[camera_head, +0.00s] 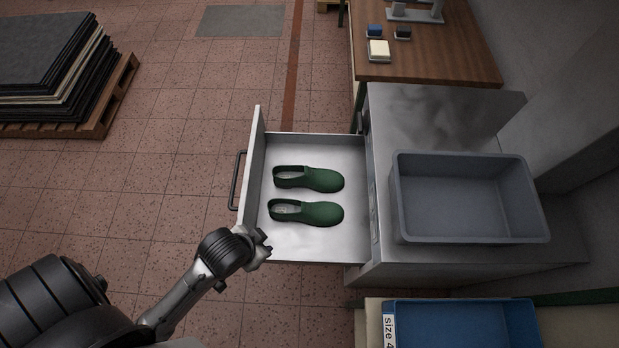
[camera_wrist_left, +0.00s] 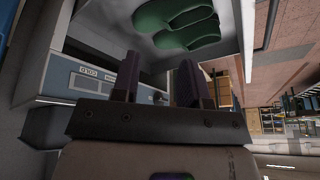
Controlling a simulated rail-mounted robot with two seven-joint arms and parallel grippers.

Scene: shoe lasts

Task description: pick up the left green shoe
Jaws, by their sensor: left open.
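Two dark green clog-like shoes lie side by side in an open drawer (camera_head: 355,190), toes to the right in the head view. One is the upper shoe (camera_head: 323,180), the other the lower shoe (camera_head: 322,214). Both also show at the top of the left wrist view, one nearer the top edge (camera_wrist_left: 165,12) and one below it (camera_wrist_left: 190,36). My left gripper (camera_head: 263,252) is at the drawer's lower left corner, below and left of the lower shoe and apart from it. Its fingers (camera_wrist_left: 158,75) are spread and empty. My right gripper is out of view.
The drawer front with its handle (camera_head: 238,181) stands up on the left. A grey bin (camera_head: 470,241) sits on the cabinet at right, and a blue bin (camera_head: 450,302) is below it. A wooden table (camera_head: 440,62) is at the top right. The floor left of the drawer is clear.

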